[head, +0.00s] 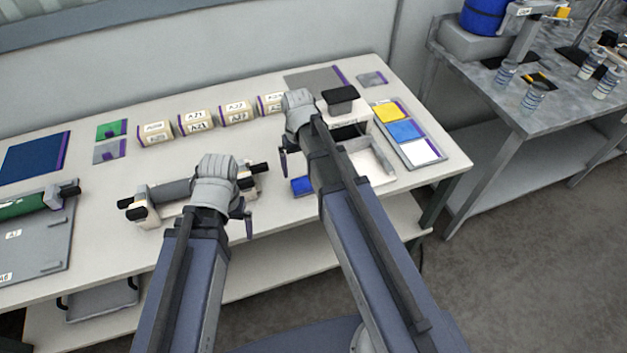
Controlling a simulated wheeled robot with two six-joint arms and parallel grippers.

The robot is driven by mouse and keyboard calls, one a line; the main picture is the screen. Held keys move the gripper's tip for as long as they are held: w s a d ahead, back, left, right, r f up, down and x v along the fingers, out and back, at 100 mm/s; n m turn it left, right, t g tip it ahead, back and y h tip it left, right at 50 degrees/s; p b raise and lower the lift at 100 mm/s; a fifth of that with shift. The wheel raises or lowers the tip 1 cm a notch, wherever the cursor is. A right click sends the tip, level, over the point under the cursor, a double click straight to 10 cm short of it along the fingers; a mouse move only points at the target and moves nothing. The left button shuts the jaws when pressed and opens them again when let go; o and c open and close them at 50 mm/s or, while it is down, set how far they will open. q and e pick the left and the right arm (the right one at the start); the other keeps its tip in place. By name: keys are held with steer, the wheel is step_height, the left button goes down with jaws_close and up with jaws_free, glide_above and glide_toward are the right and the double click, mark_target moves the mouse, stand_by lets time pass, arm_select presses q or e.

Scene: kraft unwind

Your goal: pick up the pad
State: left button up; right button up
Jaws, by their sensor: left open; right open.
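A small blue pad-like block (302,186) lies on the table just left of the white tray-like part of a device. A flat tray (437,166) at the right holds a yellow, a blue and a white pad-like piece; I cannot tell which of these is the pad. My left gripper (216,170) is open, over the right part of a stand with a grey roller (170,191), and hides part of it. My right gripper (297,104) is open, left of a white device with a black top (341,98). I see nothing held; my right arm hides part of the device.
Green and grey squares (111,129) and a dark blue sheet (34,157) lie to the left. A grey board with a green roll (38,243) is at far left. A metal bench (487,82) stands apart at right.

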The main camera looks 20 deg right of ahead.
mark_target(303, 182)
steer(key=shift+s+d+f+b, duration=0.1)
steer(key=shift+f+b, duration=1.9)
steer(key=shift+b, duration=0.05)
steer(key=shift+s+d+f+b, duration=0.1)
steer(key=shift+f+b, duration=1.85)
steer(key=shift+b, duration=0.1)
steer(key=shift+r, duration=0.1)
steer(key=shift+c, duration=0.2)
steer(key=c, duration=1.1)
step_height(303, 182, up, 10)
steer(key=p, duration=1)
steer(key=shift+c, duration=0.3)
steer(key=o, duration=1)
steer(key=c, duration=0.6)
